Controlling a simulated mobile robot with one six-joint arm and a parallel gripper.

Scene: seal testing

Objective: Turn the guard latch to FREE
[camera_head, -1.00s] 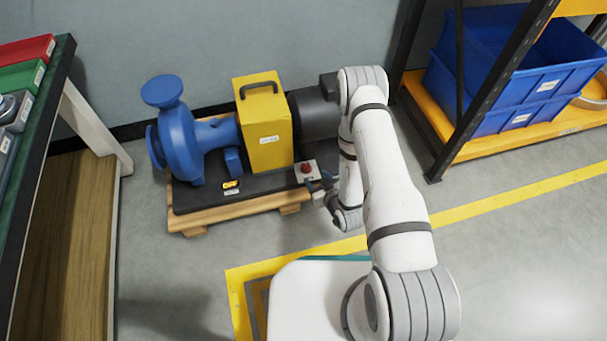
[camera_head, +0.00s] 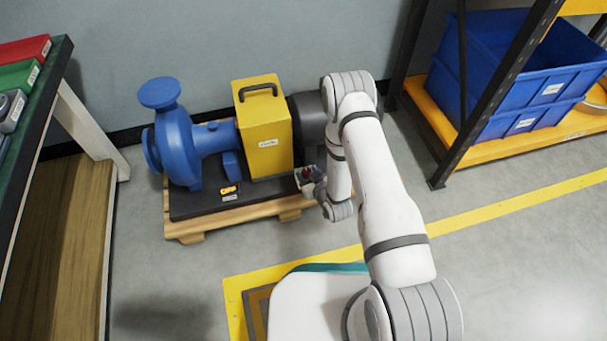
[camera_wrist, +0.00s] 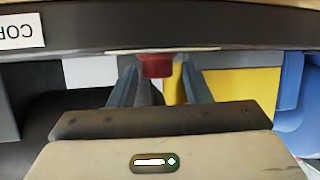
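A yellow guard box (camera_head: 265,135) with a black handle stands on the dark pump base. A red knob (camera_head: 306,172) sits on a small light plate beside the guard's lower right corner. A small yellow piece (camera_head: 229,189) lies on the base above a white label; I cannot tell which of the two is the guard latch. My gripper (camera_head: 309,182) is at the red knob, partly hiding it. In the wrist view my gripper (camera_wrist: 160,84) has its two fingers apart, with the red knob (camera_wrist: 157,65) between or just beyond the tips. Contact is not clear.
The blue pump (camera_head: 180,145) stands left of the guard and a dark motor (camera_head: 309,118) right of it, behind my arm. A wooden pallet (camera_head: 187,233) carries them. A rack with blue bins (camera_head: 535,95) stands right. A workbench edge (camera_head: 45,90) is at left. Floor in front is clear.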

